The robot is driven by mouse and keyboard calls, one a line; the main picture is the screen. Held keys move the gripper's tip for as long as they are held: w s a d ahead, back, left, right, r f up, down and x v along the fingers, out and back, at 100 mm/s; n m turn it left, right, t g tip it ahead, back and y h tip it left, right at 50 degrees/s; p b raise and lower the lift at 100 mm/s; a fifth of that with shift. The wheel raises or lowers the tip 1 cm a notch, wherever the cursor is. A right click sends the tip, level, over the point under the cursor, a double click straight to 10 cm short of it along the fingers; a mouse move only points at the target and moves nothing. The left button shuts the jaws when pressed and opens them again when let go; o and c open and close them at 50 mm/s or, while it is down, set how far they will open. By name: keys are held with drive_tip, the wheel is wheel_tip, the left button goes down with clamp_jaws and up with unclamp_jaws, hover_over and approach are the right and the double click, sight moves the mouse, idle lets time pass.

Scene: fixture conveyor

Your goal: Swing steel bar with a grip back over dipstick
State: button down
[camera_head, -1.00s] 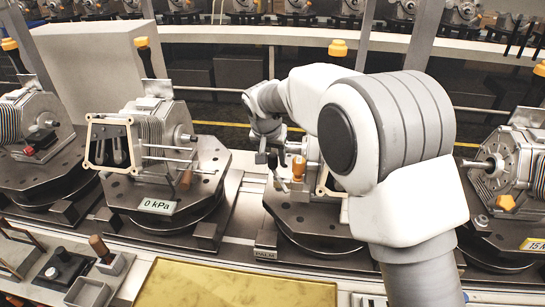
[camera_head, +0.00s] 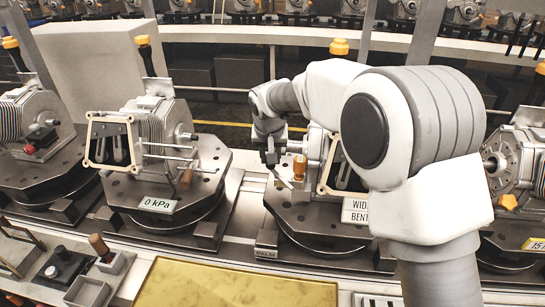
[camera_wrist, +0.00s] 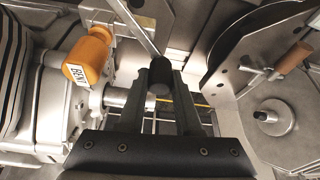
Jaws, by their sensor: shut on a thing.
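In the wrist view, my gripper (camera_wrist: 160,92) is shut on the dark grip (camera_wrist: 158,77) at the end of a thin steel bar (camera_wrist: 138,31). The bar runs from the jaws to the upper left. An orange cylinder with a white label (camera_wrist: 88,55), perhaps the dipstick's handle, stands left of the bar, apart from my fingers. In the head view, my gripper (camera_head: 270,157) is over the middle fixture, beside that orange-brown piece (camera_head: 299,167). The pale bar (camera_head: 284,181) slants down below it. My arm hides much of this fixture; the dipstick's rod cannot be made out.
The left fixture (camera_head: 165,150) carries a similar rod with a brown grip (camera_head: 187,178) and a "0 kPa" plate (camera_head: 157,204). Another fixture (camera_head: 515,170) stands right of my arm. A yellowish panel (camera_head: 235,285) lies in front.

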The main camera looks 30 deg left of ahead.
drive_tip(key=shift+s+a+n+g+y+p, duration=0.1)
drive_tip(key=shift+s+n+g+y+p, duration=0.3)
drive_tip(key=shift+n, duration=1.15)
drive_tip(key=shift+s+d+n+g+y+p, duration=0.15)
drive_tip(key=shift+s+n+g+y, duration=0.4)
drive_tip(key=shift+n, duration=1.05)
drive_tip(key=shift+s+a+n+g+y+p, duration=0.15)
drive_tip(key=shift+s+n+g+y+p, duration=0.3)
drive_tip(key=shift+n, duration=1.1)
drive_tip(key=shift+s, duration=0.15)
drive_tip(key=c, duration=0.6)
unclamp_jaws()
drive_tip(key=v, duration=1.7)
drive_tip(key=shift+a+r, duration=0.15)
drive_tip(key=shift+r, duration=0.1)
